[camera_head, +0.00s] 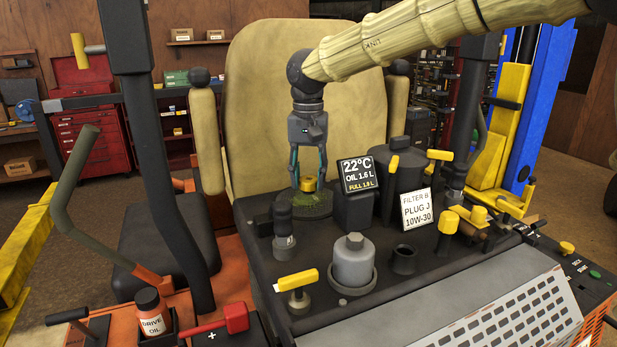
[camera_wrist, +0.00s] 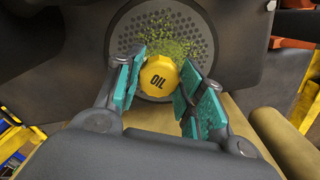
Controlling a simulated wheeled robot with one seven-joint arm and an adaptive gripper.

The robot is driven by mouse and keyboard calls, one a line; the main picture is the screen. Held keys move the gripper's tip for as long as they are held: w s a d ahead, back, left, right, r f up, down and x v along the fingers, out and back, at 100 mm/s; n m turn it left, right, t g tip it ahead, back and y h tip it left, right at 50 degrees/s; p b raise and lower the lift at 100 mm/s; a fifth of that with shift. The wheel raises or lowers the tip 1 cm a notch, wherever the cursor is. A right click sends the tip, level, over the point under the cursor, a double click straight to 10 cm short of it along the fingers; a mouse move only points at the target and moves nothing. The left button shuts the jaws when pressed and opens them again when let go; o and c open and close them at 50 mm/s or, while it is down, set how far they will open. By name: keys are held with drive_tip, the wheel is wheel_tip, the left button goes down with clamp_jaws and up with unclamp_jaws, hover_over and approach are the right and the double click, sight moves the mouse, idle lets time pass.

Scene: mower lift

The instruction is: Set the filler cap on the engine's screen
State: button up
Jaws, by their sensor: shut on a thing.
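The filler cap (camera_wrist: 159,77) is yellow, round and marked OIL. In the wrist view it sits between the teal pads of my gripper (camera_wrist: 155,85), over the engine's screen. The screen (camera_wrist: 128,42) is a round, dark perforated disc with green clippings scattered on it. In the head view my gripper (camera_head: 309,178) points down with its fingers on either side of the yellow cap (camera_head: 309,184), just at or above the screen (camera_head: 312,206). I cannot tell whether the cap touches the screen.
A small display (camera_head: 358,174) reading 22°C, OIL 1.6 L stands right of the screen. A white card (camera_head: 417,209) reads FILTER B, PLUG J, 10W-30. A grey canister (camera_head: 353,262), a yellow-handled valve (camera_head: 298,281) and a black pipe elbow (camera_head: 283,215) stand in front.

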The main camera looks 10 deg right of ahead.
sight(307, 180)
drive_tip(key=shift+s+a+f, duration=0.2)
drive_tip(key=shift+s+f, duration=0.05)
drive_tip(key=shift+f, duration=0.3)
drive_tip(key=shift+w+f, duration=0.2)
drive_tip(key=shift+f, duration=0.05)
drive_tip(key=shift+d, duration=0.15)
drive_tip(key=shift+s, duration=0.1)
drive_tip(key=o, duration=1)
drive_tip(key=shift+f, duration=0.15)
drive_tip(key=shift+r, duration=0.2)
wheel_tip(307, 180, up, 12)
drive_tip(key=b, duration=0.3)
